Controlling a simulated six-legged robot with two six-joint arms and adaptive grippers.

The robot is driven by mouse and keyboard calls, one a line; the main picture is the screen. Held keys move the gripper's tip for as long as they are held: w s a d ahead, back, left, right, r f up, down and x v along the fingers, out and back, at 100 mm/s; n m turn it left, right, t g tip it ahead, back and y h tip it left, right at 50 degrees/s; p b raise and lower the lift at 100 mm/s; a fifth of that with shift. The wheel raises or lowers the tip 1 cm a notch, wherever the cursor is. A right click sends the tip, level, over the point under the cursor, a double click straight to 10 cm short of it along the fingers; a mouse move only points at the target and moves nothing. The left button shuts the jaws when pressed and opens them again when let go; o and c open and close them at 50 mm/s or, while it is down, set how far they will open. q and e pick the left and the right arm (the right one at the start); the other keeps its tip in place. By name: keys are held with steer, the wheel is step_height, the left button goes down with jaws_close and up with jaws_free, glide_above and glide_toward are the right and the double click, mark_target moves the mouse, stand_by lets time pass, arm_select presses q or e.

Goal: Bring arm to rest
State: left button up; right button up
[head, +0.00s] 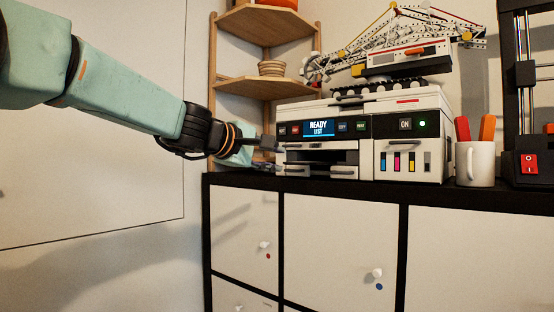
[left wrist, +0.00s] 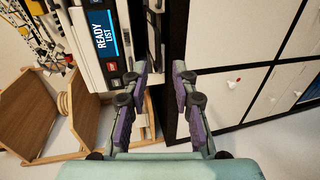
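My left arm (head: 130,102), pale green, reaches in from the left in the head view and is stretched toward the printer (head: 405,130). My left gripper (head: 268,143) is at the printer's left front edge, beside its button panel; I cannot tell whether it touches. In the left wrist view, the two purple-padded fingers of the left gripper (left wrist: 160,75) are apart with nothing between them. My right gripper is not in view.
The printer stands on a black-framed cabinet (head: 394,212) with white doors. A wooden corner shelf (head: 262,88) is behind my gripper. A white mug (head: 474,165) and a machine with a red switch (head: 529,164) stand at the right. A crane model (head: 400,40) is on top of the printer.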

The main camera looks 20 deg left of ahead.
arm_select(q)
steer(key=shift+w+f, duration=0.1)
steer(key=shift+w, duration=0.05)
steer(key=shift+s+a, duration=0.1)
steer(key=shift+s, duration=0.1)
steer(key=s+a+f+m+g+y+b, duration=0.1)
steer(key=a+f+y, duration=0.2)
steer(key=f, duration=0.8)
steer(key=a+f+m+g+y+b, duration=0.1)
steer(key=a+f+m+y, duration=0.15)
steer(key=f, duration=0.85)
steer(key=s+f+m+g+y+b, duration=0.15)
steer(key=s+f, duration=0.25)
steer(key=f, duration=0.9)
steer(key=s+f+m+g+b, duration=0.25)
steer(key=s+f, duration=0.25)
steer(key=f, duration=0.8)
steer(key=s+d+f+m+g+h+b, duration=0.1)
steer(key=s+d+f+m+b, duration=0.15)
steer(key=s+f, duration=0.7)
steer(key=s+d+f+m+g+b, duration=0.1)
steer(key=s+f+m+g+b, duration=0.15)
steer(key=s+f, duration=0.7)
steer(key=s+d+f+m+g+b, duration=0.1)
steer(key=s+f+g+b, duration=0.4)
steer(key=s+f, duration=1.2)
steer(key=s+d+b, duration=0.1)
steer(key=s, duration=0.1)
steer(key=shift+s+h, duration=0.4)
